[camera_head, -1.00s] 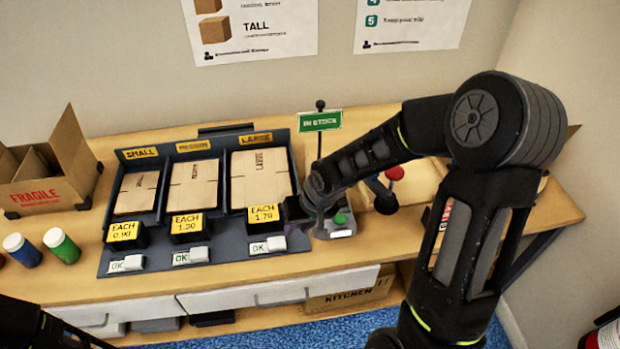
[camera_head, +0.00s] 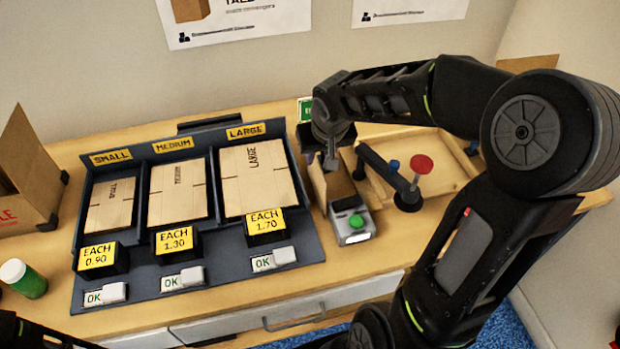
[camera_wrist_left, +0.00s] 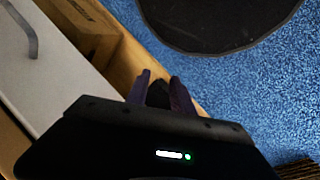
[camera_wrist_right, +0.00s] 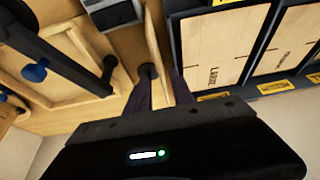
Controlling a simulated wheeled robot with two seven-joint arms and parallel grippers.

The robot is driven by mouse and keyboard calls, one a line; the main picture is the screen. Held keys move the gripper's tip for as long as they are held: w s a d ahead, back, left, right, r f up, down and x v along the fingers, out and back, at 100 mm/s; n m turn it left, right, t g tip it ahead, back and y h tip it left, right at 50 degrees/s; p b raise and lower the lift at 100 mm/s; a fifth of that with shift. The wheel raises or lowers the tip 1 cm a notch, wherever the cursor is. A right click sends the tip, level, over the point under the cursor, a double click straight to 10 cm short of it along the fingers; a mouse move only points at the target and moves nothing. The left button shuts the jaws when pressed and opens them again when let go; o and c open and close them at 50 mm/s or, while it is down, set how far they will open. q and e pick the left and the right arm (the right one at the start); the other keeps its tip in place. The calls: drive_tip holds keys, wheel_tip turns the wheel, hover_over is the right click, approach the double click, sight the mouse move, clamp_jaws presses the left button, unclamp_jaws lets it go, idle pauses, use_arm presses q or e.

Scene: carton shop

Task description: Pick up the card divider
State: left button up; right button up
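A tan card piece (camera_head: 338,188), which looks like the card divider, stands upright on the bench just right of the size rack. My right gripper (camera_head: 331,160) points down right above it. In the right wrist view, the card (camera_wrist_right: 158,45) shows as a thin upright panel by the gap between the fingertips (camera_wrist_right: 160,82). These fingers look apart; I cannot tell whether they touch the card. My left gripper (camera_wrist_left: 160,82) shows in the left wrist view, fingers apart and empty, over the bench front and blue floor.
The size rack (camera_head: 222,243) with flat cartons is left of the card. A grey device with a green button (camera_head: 352,226) stands in front. A dark-armed tool with a red knob (camera_head: 421,164) and a wooden tray (camera_head: 440,140) are on the right. An open carton (camera_head: 30,165) is far left.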

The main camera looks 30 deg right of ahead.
sight(315, 169)
drive_tip(key=shift+w+f+b, duration=0.15)
drive_tip(key=shift+f+b, duration=0.15)
drive_tip(key=shift+f, duration=0.3)
drive_tip(key=shift+w, duration=0.15)
drive_tip(key=shift+x, duration=1.25)
drive_tip(key=shift+x, duration=2.55)
drive_tip(key=shift+d+f+b, duration=0.15)
drive_tip(key=shift+f+b, duration=0.1)
drive_tip(key=shift+b, duration=0.15)
drive_tip(key=shift+c, duration=0.4)
clamp_jaws()
